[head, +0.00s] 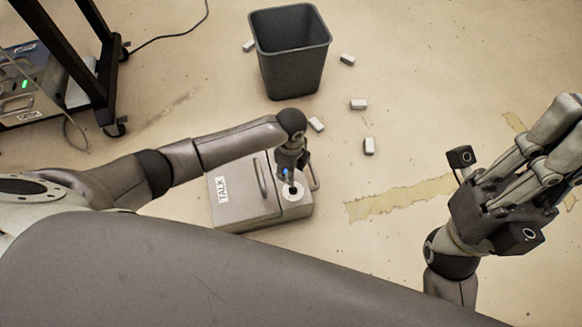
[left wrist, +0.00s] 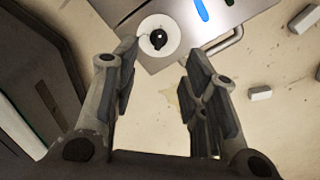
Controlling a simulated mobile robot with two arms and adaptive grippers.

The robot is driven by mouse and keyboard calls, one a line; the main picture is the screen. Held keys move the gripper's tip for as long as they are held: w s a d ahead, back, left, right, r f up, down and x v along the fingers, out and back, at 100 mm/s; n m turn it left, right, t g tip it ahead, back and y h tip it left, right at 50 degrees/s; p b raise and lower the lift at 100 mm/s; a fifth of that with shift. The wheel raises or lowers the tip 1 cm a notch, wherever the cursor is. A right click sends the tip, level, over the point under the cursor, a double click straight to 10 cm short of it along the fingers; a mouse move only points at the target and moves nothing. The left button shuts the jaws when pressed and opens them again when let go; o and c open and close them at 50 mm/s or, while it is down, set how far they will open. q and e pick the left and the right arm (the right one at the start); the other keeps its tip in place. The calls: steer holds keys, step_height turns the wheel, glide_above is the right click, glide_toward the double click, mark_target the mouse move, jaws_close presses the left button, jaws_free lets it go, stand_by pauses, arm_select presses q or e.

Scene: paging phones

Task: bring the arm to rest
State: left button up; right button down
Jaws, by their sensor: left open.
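My left gripper (head: 291,165) hangs over a grey metal box (head: 235,213) on the floor, in the head view. In the left wrist view my left gripper (left wrist: 160,65) is open, with nothing between its fingers. Beyond the fingertips is the box top with a white disc (left wrist: 147,25) and a dark knob (left wrist: 159,39). I cannot tell how far the fingertips are above the box. My right gripper (head: 560,130) is at the right edge of the head view, apart from the box; whether its fingers are open is unclear.
The box has a "TALK" label (head: 223,190) and handles. A dark bin (head: 290,65) stands behind it, with several small white blocks (head: 369,146) around. A black wheeled rack (head: 88,60) with equipment is at far left. Floor between box and right gripper is clear, with worn tape (head: 400,197).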

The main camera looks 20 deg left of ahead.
arm_select(q)
steer(key=shift+r, duration=0.4)
